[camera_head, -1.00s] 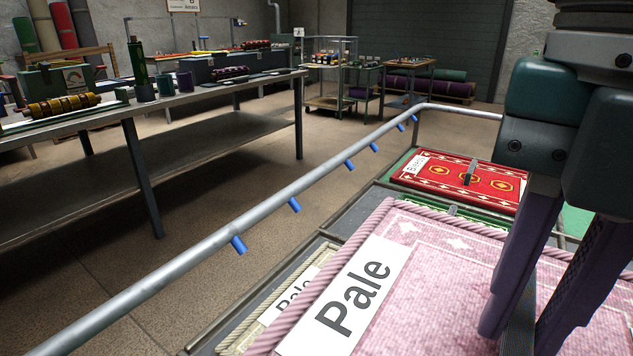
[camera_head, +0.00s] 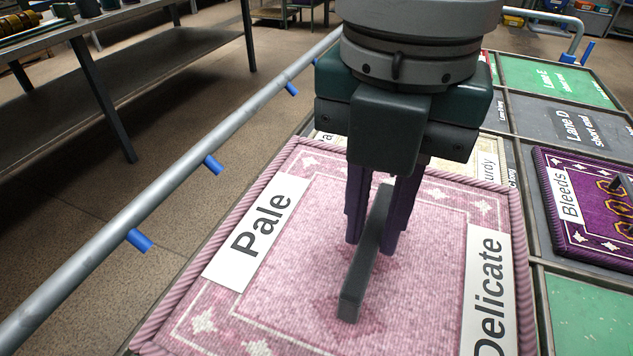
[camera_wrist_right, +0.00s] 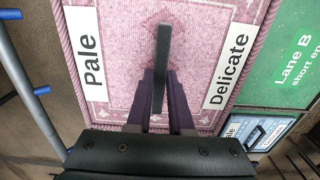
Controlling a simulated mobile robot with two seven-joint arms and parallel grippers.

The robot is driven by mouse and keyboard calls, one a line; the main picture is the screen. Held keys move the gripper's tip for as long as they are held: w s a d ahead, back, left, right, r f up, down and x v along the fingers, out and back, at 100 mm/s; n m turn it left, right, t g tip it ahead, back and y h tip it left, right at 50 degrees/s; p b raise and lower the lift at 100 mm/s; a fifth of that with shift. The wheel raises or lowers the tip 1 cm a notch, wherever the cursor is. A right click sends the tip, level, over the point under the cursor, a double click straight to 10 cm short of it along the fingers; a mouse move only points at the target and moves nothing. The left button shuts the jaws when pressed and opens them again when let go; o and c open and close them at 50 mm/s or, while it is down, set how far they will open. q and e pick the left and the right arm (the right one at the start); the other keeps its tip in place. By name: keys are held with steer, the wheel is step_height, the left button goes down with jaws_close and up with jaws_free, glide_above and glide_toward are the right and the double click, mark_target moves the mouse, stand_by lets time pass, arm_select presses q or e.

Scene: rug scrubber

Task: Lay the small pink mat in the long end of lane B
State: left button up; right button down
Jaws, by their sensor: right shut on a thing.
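The small pink mat (camera_head: 310,215) has a roped edge and white labels reading "Pale" and "Delicate". A dark bar handle (camera_head: 365,265) stands at its middle. My right gripper (camera_head: 375,240) is shut on this handle from above. The mat, handle and gripper fingers (camera_wrist_right: 160,100) also show in the right wrist view. The mat appears raised, as it covers part of a cream mat (camera_head: 490,155) behind it. In the right wrist view, a green panel marked "Lane B short end" (camera_wrist_right: 287,75) lies right of the mat. The long end of lane B cannot be made out. My left gripper is out of view.
A purple mat (camera_head: 585,240) labelled "Bleeds" lies right of the pink mat. Panels marked "Lane D short end" (camera_head: 575,128) and "Lane E" (camera_head: 555,80) lie beyond. A metal rail (camera_head: 180,200) with blue pegs runs along the left. A bare green panel (camera_head: 590,310) shows lower right.

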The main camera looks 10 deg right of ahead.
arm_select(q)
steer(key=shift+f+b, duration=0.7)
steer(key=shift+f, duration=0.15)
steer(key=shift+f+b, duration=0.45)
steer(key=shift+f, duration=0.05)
arm_select(e)
steer(key=shift+f, duration=6.35)
steer(key=shift+f, duration=0.15)
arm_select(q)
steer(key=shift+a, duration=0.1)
arm_select(e)
steer(key=c, duration=0.8)
jaws_free()
